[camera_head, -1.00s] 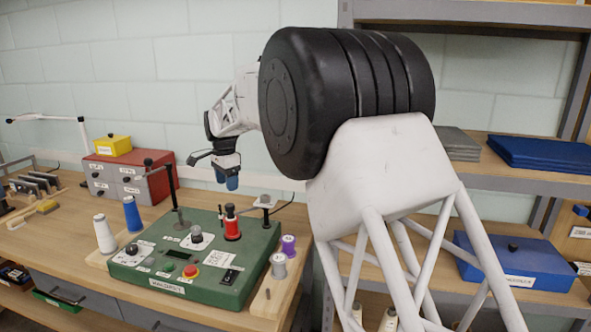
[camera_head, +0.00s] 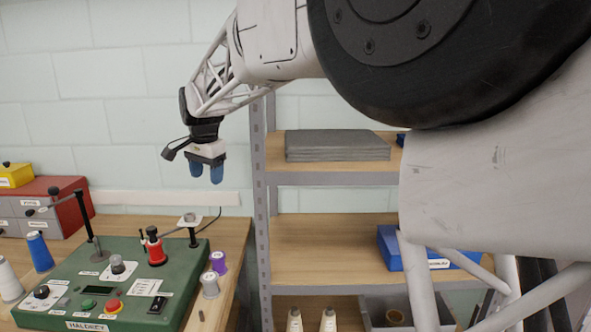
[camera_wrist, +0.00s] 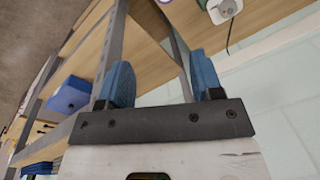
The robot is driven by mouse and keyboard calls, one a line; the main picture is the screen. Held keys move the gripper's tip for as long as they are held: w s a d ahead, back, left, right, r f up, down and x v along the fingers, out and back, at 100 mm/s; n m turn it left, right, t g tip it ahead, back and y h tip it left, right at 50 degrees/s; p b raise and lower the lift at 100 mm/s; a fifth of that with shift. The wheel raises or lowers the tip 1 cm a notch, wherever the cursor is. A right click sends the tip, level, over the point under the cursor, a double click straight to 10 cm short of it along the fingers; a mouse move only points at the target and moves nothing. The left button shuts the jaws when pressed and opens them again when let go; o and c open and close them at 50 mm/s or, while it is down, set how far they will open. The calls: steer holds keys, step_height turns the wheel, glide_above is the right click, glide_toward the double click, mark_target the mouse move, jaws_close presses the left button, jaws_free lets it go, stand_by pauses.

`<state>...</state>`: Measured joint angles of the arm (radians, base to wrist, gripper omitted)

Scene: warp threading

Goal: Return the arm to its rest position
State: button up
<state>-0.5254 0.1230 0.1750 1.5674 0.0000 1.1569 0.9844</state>
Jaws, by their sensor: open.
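My gripper (camera_head: 207,172) hangs in the air, fingers down, above and behind the back right corner of the green threading machine (camera_head: 75,257). Its two blue fingers are apart with nothing between them, which also shows in the wrist view, where my gripper (camera_wrist: 160,85) has a clear gap. A red spool (camera_head: 155,248) stands on a post of the machine. A purple spool (camera_head: 218,263) and a grey spool (camera_head: 210,285) stand at the machine's right side. A blue cone (camera_head: 40,251) and a white cone (camera_head: 9,280) stand at its left.
A metal shelf (camera_head: 262,180) stands right of the bench, bearing grey folded cloths (camera_head: 335,145) and a blue box (camera_head: 390,245). A red drawer unit (camera_head: 40,203) with a yellow box (camera_head: 15,176) stands at the left. The air around my gripper looks clear.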

steer(key=s+d+r+n+t, duration=0.1)
steer(key=s+d+r, duration=0.2)
steer(key=s+d, duration=0.75)
steer(key=s+d+r+n+t, duration=0.1)
steer(key=s+d+r, duration=0.35)
steer(key=d, duration=1.05)
steer(key=s+d+f+n+t, duration=0.1)
steer(key=s+d+f, duration=0.1)
steer(key=s+d, duration=0.4)
steer(key=s+d+f+n, duration=0.1)
steer(key=s+d+f, duration=0.15)
steer(key=s, duration=0.55)
steer(key=s+d+f+n+t, duration=0.1)
steer(key=s+d+f, duration=0.25)
steer(key=s, duration=0.35)
steer(key=s+d+f, duration=0.3)
steer(key=s+d, duration=0.1)
steer(key=s, duration=0.3)
step_height(320, 180, down, 8)
steer(key=w+g, duration=0.1)
steer(key=g, duration=0.1)
steer(key=shift+w+f+g+h, duration=0.2)
steer(key=shift+w+g+h, duration=0.1)
steer(key=shift+h, duration=0.1)
steer(key=shift+o, duration=0.2)
stand_by(0.3)
